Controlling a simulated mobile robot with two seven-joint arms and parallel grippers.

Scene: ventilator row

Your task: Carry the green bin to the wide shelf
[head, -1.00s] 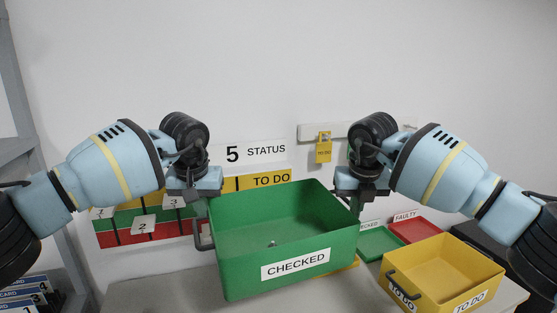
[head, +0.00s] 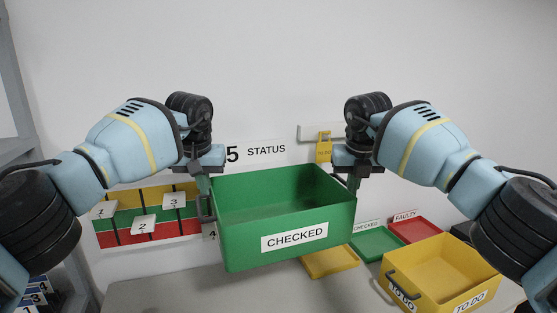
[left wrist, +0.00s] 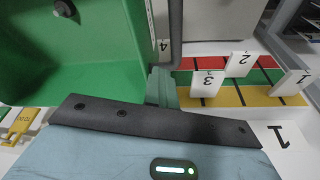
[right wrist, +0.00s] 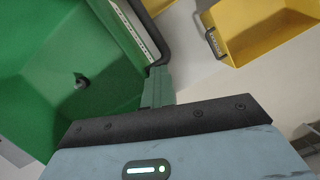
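The green bin (head: 285,220), labelled CHECKED, hangs above the table between my two grippers, roughly level. My left gripper (head: 205,190) is shut on its left handle, which also shows in the left wrist view (left wrist: 175,35). My right gripper (head: 353,183) is at its right side; in the right wrist view its fingers (right wrist: 157,88) are closed at that side's dark handle (right wrist: 150,35). A small dark item (right wrist: 80,80) lies inside the bin. A grey shelf frame (head: 12,110) stands at the left edge; I cannot tell whether it is the wide shelf.
On the table (head: 190,285) are a yellow TO DO bin (head: 440,270) at the right, a yellow tray (head: 330,262), a green tray (head: 378,243) and a red tray (head: 413,230). A coloured status board (head: 150,235) and a yellow padlock tag (head: 323,150) are on the wall.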

